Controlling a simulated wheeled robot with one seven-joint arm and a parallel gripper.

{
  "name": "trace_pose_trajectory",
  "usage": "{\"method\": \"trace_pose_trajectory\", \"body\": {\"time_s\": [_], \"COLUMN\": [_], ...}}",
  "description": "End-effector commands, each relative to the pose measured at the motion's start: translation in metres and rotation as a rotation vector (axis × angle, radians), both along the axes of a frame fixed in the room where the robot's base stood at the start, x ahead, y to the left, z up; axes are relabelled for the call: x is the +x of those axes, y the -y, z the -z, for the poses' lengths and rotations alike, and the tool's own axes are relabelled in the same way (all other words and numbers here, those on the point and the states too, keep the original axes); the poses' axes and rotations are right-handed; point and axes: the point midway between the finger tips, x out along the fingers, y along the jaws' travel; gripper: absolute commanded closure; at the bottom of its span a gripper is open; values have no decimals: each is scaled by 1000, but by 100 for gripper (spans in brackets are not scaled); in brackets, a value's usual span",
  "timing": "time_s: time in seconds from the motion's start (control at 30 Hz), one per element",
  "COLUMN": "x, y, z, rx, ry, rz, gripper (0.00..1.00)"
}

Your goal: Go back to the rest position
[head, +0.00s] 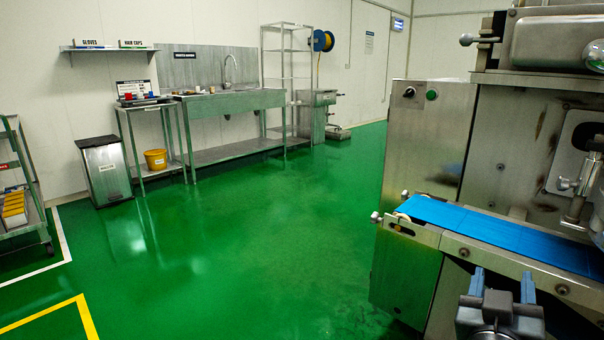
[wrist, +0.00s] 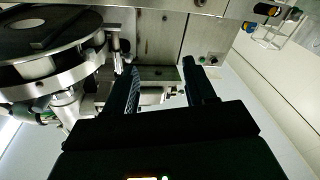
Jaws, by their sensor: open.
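My gripper (head: 502,285) shows at the lower right of the head view, with two blue fingertips set apart and nothing between them. It is in front of the encrusting machine (head: 520,140), below and in front of the blue conveyor belt (head: 490,236). In the wrist view my gripper (wrist: 162,85) shows as two dark fingers, apart and empty. The machine's round steel part (wrist: 50,70) fills the left of that view. I cannot tell the exact gap between my gripper and the machine.
Green floor (head: 240,250) lies open to the left of the machine. A steel sink table (head: 235,105), a bin (head: 105,170), a small table with a yellow bucket (head: 156,159) and a wire rack (head: 285,70) stand along the back wall. A shelf trolley (head: 30,215) stands at far left.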

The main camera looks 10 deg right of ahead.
Motion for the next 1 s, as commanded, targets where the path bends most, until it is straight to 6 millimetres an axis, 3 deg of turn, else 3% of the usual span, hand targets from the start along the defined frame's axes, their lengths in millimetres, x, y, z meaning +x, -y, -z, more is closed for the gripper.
{"method": "trace_pose_trajectory", "body": {"time_s": [0.03, 0.2, 0.33, 0.5, 0.7, 0.9, 1.0], "x": [-11, -49, -87, -143, -213, -274, -295], "y": [-8, -38, -62, -91, -118, -132, -134], "z": [23, 81, 114, 140, 148, 135, 125], "rx": [8, 44, 84, 149, 238, 324, 356], "ry": [-52, -176, -243, -292, -305, -280, -263], "rz": [-55, -246, -381, -532, -663, -730, -740], "gripper": [45, 45, 45, 45, 45, 45, 45]}}
